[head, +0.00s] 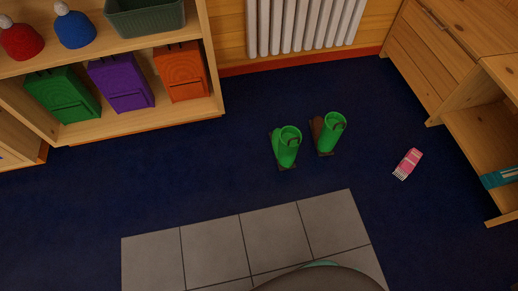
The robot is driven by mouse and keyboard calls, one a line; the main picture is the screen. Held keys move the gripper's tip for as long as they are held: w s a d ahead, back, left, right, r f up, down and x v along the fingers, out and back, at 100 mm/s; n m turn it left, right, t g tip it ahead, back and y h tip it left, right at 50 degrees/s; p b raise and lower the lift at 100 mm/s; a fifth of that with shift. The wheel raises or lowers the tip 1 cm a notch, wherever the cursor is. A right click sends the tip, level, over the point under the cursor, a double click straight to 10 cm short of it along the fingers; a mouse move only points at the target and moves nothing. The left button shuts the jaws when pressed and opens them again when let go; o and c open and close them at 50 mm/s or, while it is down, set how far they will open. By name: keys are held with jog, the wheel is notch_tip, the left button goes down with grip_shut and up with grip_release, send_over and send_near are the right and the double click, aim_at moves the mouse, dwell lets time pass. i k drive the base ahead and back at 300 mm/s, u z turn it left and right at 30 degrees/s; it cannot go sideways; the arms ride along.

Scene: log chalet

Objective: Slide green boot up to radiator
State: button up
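Two green boots with dark brown soles stand on the dark blue floor, in the head view. The left green boot (287,146) is a little nearer to me, and the right green boot (331,131) is close beside it with a small gap. Both look upright. The white radiator (302,24) is on the wooden wall behind them, cut off by the top edge of the view. A strip of bare floor lies between the boots and the wall. My gripper is not in view.
A wooden shelf (140,121) with orange (182,72), purple (121,82) and green (62,94) bags stands at left. Wooden drawers (430,57) stand at right. A pink scarf-like item (408,163) lies on the floor. Grey tiles (212,254) are in front.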

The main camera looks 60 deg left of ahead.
aim_at(286, 141)
jog(key=u, duration=2.15)
